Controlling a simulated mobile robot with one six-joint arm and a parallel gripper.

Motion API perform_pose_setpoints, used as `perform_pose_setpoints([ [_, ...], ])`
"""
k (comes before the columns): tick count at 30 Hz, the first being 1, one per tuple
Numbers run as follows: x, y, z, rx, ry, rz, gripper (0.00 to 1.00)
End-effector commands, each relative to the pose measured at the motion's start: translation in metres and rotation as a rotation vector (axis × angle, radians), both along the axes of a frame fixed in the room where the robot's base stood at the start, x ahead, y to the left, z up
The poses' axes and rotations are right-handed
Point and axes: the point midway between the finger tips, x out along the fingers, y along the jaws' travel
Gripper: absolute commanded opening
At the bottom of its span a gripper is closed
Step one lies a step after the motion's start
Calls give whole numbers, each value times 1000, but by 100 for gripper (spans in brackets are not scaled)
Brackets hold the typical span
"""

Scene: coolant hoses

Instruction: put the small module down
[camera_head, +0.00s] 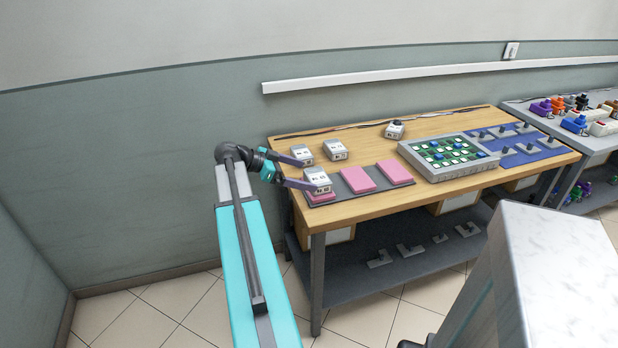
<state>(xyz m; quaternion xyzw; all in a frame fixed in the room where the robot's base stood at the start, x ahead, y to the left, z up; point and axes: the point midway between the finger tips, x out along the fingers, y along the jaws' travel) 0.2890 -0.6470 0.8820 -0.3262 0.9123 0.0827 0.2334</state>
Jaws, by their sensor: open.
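A small white and grey module (317,176) is at the leftmost pink pad (322,197) of a dark strip on the wooden table. It appears to rest on that pad, though its underside is partly hidden. My gripper (309,176) is open, coming in from the left. Its two purple-grey fingers are spread, one behind the module and one along its near left side. Whether either finger touches it I cannot tell. Similar modules stand behind, one (302,153) close to the far finger, one (335,150) to its right and one (394,129) farther back.
Two pink pads, one in the middle (357,180) and one on the right (394,172), are bare. A grey tray (436,174) with a green board and a blue mat (540,152) with dark pegs lie to the right. A wall is behind.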

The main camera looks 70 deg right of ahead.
Motion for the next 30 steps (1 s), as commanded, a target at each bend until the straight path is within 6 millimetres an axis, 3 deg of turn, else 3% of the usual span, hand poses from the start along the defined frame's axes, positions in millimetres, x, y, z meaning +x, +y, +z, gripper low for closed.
perform_pose_setpoints([
  [9, 36, 29, 24, -1, -1, 2, 100],
  [15, 50, 40, 35, 0, 0, 2, 100],
  [30, 53, 44, 38, 0, 0, -1, 100],
])
